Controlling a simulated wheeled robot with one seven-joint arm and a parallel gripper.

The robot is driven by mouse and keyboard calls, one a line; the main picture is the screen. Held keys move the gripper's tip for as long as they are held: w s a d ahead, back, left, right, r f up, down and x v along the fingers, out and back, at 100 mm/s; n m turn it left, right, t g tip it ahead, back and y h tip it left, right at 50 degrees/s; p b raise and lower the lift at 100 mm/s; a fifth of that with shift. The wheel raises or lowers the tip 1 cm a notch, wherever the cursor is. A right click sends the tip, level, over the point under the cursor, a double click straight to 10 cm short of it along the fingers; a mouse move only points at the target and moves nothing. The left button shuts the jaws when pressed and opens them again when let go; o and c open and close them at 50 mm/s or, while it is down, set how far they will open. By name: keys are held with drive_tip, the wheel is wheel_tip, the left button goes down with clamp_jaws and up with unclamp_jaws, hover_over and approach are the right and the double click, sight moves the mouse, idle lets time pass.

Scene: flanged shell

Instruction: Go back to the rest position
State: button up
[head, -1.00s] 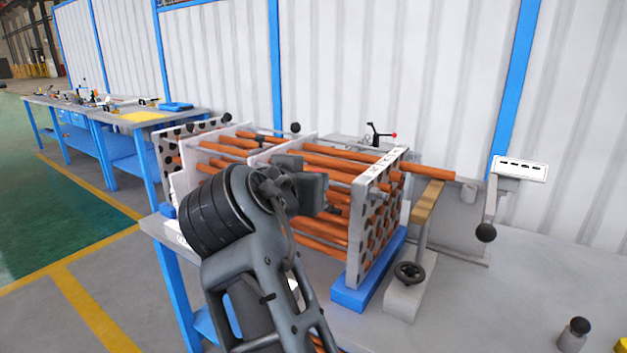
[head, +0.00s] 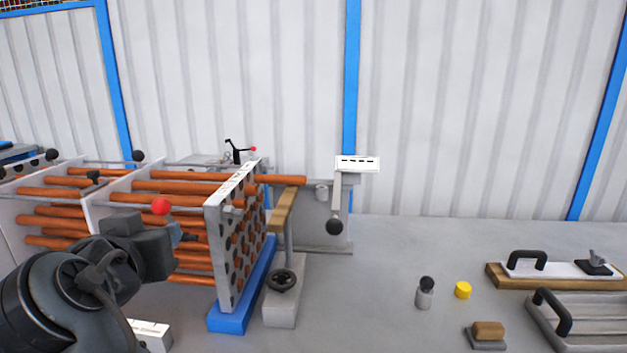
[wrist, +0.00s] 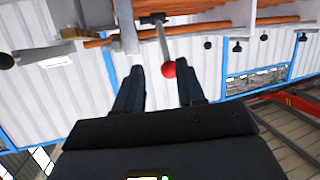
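My gripper (head: 172,240) is at the lower left of the head view, in front of the flanged shell. In the wrist view its two dark fingers (wrist: 159,72) stand apart with a gap between them. A red ball knob (head: 160,206) on a lever shows just above the gripper in the head view. In the wrist view the red knob (wrist: 169,69) appears in the gap, close to the right finger; I cannot tell whether they touch. The shell has a perforated end plate (head: 228,245) and several copper-coloured tubes (head: 160,187).
A wooden-topped support (head: 284,212) with a handwheel stands beside the shell. A lever with a black ball (head: 334,226) is behind it. A grey cylinder (head: 424,296), a yellow cap (head: 463,289) and handled fixtures (head: 548,270) lie right. The bench between is bare.

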drive_tip(key=d+f, duration=0.6)
drive_tip(key=f, duration=0.4)
drive_tip(key=s+d+f+g, duration=0.1)
drive_tip(key=s+d+f, duration=0.5)
drive_tip(key=d+f, duration=0.3)
drive_tip(key=s+d+f, duration=0.7)
drive_tip(key=d, duration=0.4)
drive_tip(key=s+d+m, duration=0.1)
drive_tip(key=s+d, duration=1)
drive_tip(key=s, duration=0.1)
drive_tip(key=s+d+r+m+h, duration=0.1)
drive_tip(key=s+d+r, duration=0.3)
drive_tip(key=s, duration=0.3)
drive_tip(key=s+d+r+m+t+h, duration=0.1)
drive_tip(key=s+d+r, duration=0.3)
drive_tip(key=s, duration=0.4)
drive_tip(key=shift+d+r+t+h, duration=0.2)
drive_tip(key=shift+d+t+h, duration=0.1)
drive_tip(key=shift+d+h, duration=0.4)
